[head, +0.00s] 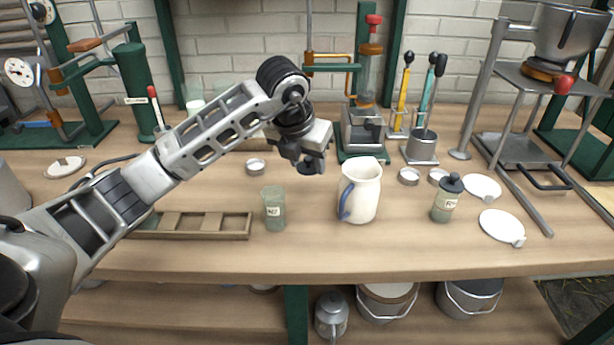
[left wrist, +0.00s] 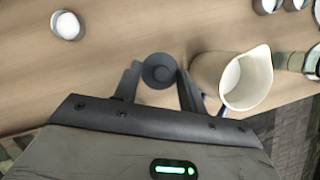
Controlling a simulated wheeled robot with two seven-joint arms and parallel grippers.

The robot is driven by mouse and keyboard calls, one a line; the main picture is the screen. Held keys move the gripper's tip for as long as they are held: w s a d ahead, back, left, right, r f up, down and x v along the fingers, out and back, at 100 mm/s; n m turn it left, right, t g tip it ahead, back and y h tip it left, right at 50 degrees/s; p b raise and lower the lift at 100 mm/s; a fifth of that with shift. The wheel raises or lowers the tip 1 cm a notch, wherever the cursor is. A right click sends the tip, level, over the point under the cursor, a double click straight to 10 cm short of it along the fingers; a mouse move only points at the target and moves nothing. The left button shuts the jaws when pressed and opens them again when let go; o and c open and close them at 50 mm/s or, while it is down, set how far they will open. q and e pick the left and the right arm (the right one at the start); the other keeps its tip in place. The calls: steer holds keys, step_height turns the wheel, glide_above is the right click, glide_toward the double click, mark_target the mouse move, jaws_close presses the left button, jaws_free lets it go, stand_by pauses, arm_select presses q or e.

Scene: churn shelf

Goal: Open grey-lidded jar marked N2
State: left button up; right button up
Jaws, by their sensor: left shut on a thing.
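The jar (head: 274,212) is a greenish see-through vessel with a pale label that seems to read N2. It stands upright on the bench, left of the white pitcher, with no lid on its top. My left gripper (head: 311,165) is above the bench, up and to the right of the jar. It is shut on a dark grey round lid (left wrist: 159,71), which shows between the two fingers in the left wrist view. The lid (head: 308,169) is clear of the jar. The jar cannot be made out in the left wrist view. My right gripper is not in view.
A white pitcher (head: 362,192) with a blue handle stands close right of the jar. A second, dark-lidded jar (head: 447,198) stands further right, near white discs (head: 502,226). A wooden tray (head: 245,226) lies left of the jar. The front bench strip is clear.

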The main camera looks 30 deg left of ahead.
mark_target(307, 166)
arm_select(q)
steer(key=w+f, duration=0.1)
steer(key=w+a+f, duration=0.1)
steer(key=f, duration=0.1)
steer(key=shift+w+a+f, duration=0.15)
steer(key=shift+w+f, duration=0.1)
steer(key=shift+f, duration=0.05)
steer(key=shift+w+a+f, duration=0.1)
steer(key=shift+w+f, duration=0.2)
steer(key=shift+f, duration=0.15)
step_height(307, 166, down, 2)
steer(key=shift+f+p, duration=0.15)
steer(key=shift+p, duration=0.15)
steer(key=shift+f, duration=0.4)
steer(key=o, duration=1.1)
